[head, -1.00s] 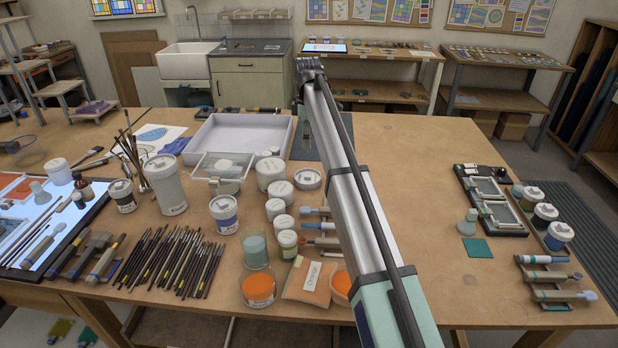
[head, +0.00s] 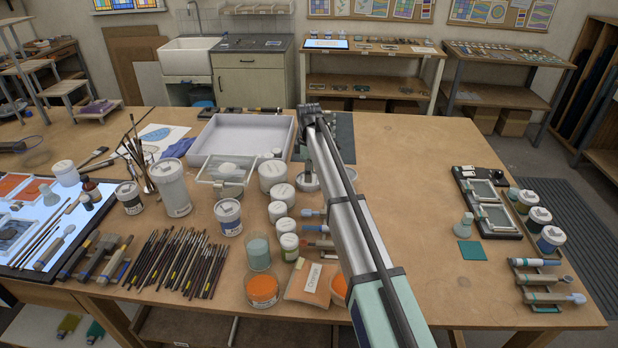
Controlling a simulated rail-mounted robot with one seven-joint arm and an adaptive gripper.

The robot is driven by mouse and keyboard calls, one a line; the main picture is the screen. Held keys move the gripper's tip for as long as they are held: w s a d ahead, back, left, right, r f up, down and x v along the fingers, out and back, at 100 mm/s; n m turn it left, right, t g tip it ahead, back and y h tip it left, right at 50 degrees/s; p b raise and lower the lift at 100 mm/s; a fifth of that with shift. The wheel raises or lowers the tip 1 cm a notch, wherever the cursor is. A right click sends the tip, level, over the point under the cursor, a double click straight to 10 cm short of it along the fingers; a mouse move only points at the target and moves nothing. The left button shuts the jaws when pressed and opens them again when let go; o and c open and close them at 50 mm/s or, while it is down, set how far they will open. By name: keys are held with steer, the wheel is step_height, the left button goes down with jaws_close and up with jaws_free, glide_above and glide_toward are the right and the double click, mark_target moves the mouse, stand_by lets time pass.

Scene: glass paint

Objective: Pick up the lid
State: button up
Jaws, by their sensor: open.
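A round, whitish, flat lid-like piece (head: 312,187) lies on the wooden table in the head view, just right of the white-capped jars. My gripper (head: 308,177) is dark and points down from the end of my arm, at or just above this piece. It covers much of the piece, and my forearm passes close on the right. The gripper is open. The fingertips are small and partly hidden, so I cannot tell whether they touch the piece.
White-capped jars (head: 272,175) stand close to the left of my gripper. A pale tray (head: 220,160) lies behind them. Brushes (head: 180,258), an orange jar (head: 262,290) and an orange packet (head: 308,282) are nearer. The table's right-middle part (head: 415,180) is clear.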

steer(key=shift+f, duration=0.8)
jaws_close()
steer(key=shift+r, duration=0.15)
